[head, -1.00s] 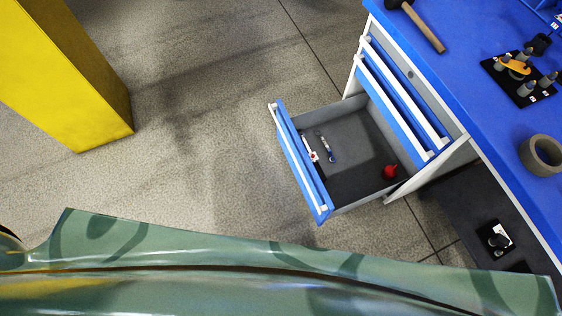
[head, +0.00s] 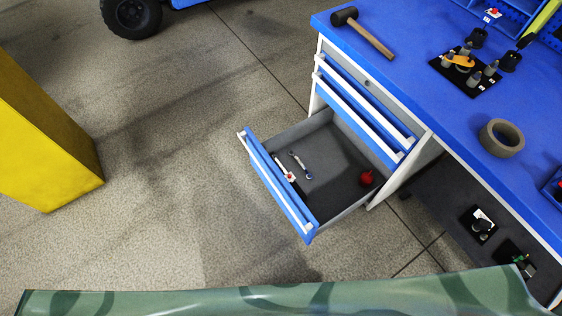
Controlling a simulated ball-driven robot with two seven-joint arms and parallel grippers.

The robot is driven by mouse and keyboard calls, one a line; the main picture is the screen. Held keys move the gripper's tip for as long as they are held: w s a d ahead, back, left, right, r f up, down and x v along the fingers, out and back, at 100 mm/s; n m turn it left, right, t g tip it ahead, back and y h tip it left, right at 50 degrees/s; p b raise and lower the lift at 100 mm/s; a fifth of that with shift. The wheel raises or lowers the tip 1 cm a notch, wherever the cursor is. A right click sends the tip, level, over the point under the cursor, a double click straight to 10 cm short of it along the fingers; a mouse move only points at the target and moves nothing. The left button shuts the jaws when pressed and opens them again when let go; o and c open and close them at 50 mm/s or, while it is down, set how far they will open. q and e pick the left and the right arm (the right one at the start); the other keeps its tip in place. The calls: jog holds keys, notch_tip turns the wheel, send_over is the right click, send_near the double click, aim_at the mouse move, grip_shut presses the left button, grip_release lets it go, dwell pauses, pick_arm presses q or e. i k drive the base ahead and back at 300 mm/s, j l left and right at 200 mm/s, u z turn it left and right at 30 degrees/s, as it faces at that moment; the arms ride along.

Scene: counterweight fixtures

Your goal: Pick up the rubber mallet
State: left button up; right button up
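The rubber mallet (head: 362,32) lies on the blue workbench top (head: 420,105) near its far left corner. Its black head (head: 344,16) points to the upper left, and its wooden handle runs down to the right. Nothing touches it. Neither of my grippers is in the head view.
An open drawer (head: 335,210) juts out left of the bench, holding a wrench (head: 301,165) and a red object (head: 367,178). A tape roll (head: 502,138) and a black fixture plate (head: 447,69) stand on the bench. A yellow column (head: 45,130) rises at left. Floor between is clear.

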aim_at(349, 15)
jog(key=i+j+u, duration=0.4)
jog(key=i+j, duration=0.3)
jog(key=j, duration=0.15)
jog(key=i+j+u, duration=0.35)
jog(key=i+j, duration=0.35)
jog(key=i, duration=0.15)
jog(key=i+z, duration=0.3)
jog(key=i, duration=0.2)
jog(key=i+z, duration=0.35)
jog(key=i, duration=0.15)
jog(key=i+j+z, duration=0.3)
jog(key=i, duration=0.2)
jog(key=i+l+z, duration=0.1)
jog(key=i+z, duration=0.15)
jog(key=z, duration=0.2)
jog(key=i+z, duration=0.25)
jog(key=z, duration=0.2)
jog(key=i+j+z, duration=0.15)
jog(key=z, duration=0.3)
jog(key=i+j+z, duration=0.25)
jog(key=z, duration=0.2)
jog(key=i, duration=0.1)
